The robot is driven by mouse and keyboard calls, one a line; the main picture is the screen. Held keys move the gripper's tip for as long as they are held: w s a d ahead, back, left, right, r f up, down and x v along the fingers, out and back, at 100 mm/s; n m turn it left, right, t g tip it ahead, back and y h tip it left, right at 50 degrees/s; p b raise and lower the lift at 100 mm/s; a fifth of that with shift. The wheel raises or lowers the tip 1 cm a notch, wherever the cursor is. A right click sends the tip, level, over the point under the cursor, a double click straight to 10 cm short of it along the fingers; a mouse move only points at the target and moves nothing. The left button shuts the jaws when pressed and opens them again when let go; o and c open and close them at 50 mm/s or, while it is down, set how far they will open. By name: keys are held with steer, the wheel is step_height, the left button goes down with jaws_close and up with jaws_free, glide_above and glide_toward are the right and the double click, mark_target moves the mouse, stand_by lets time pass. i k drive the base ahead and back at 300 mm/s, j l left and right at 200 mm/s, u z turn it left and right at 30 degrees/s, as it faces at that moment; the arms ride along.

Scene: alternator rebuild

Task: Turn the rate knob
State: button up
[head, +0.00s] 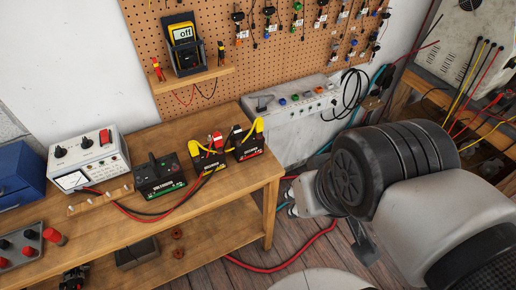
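A white-and-grey instrument box (108,158) stands on the left part of the wooden bench. It has two dark knobs, a left knob (60,152) and a right knob (86,142), a red switch (105,136) and a dial meter (71,181). The labels are too small to read, so I cannot tell which knob is the rate knob. My arm fills the right side, well away from the box. A dark part at its end (363,241) may belong to my gripper. Its fingers are not clear, and I cannot tell whether they are open.
A dark tester (160,177) and two yellow-and-black units (208,157) (246,147) stand right of the box, with cables trailing. A red-button panel (22,250) and blue drawers (18,172) are at left. A grey machine (295,125) stands behind the bench's right end. Cables cross the floor.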

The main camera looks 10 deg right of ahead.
mark_target(60, 153)
steer(key=u, duration=1.35)
steer(key=i+l+u, duration=0.15)
steer(key=i, duration=0.4)
steer(key=i+l+u, duration=0.1)
steer(key=i, duration=0.45)
